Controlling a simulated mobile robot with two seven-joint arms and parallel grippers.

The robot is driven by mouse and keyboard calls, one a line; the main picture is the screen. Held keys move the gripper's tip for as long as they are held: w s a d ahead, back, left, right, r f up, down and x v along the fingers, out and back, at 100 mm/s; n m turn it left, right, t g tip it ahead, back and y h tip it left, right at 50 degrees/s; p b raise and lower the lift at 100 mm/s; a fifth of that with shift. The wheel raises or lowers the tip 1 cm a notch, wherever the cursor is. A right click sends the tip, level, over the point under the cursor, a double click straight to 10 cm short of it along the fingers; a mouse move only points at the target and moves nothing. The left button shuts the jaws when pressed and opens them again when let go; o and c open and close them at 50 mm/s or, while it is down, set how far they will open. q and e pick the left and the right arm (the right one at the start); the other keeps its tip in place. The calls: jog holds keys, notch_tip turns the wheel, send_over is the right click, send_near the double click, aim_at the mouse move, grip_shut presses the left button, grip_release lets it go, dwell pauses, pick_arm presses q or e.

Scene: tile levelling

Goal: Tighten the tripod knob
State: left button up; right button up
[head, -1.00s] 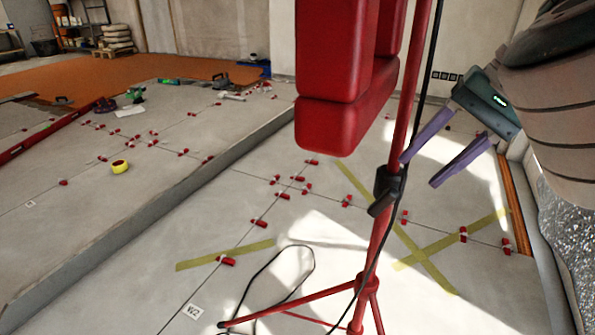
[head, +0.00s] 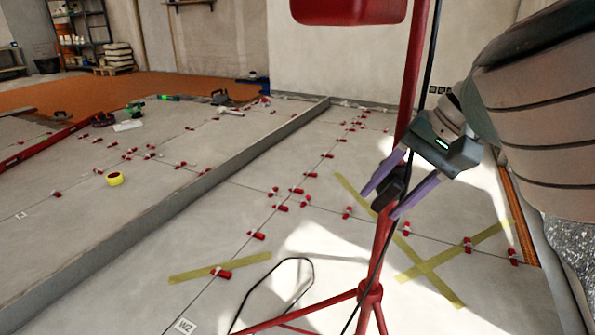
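The tripod (head: 379,250) is a red stand on the tiled floor, right of centre in the head view, with its legs spread at the bottom. Its black knob (head: 391,186) sits on the pole at the collar. My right gripper (head: 381,203) is at the knob, with its purple fingers apart, one on each side of it. A gap seems to show between the fingers and the knob; whether either finger touches it I cannot tell. My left gripper is not in view.
A black cable (head: 372,275) runs down along the pole and loops on the floor. A red box-shaped part (head: 348,10) is on the stand above. Red levelling clips (head: 297,190) and yellow tape (head: 425,266) mark the tiles. A raised slab edge (head: 215,172) runs at left.

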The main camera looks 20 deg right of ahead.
grip_shut()
dwell(0.5)
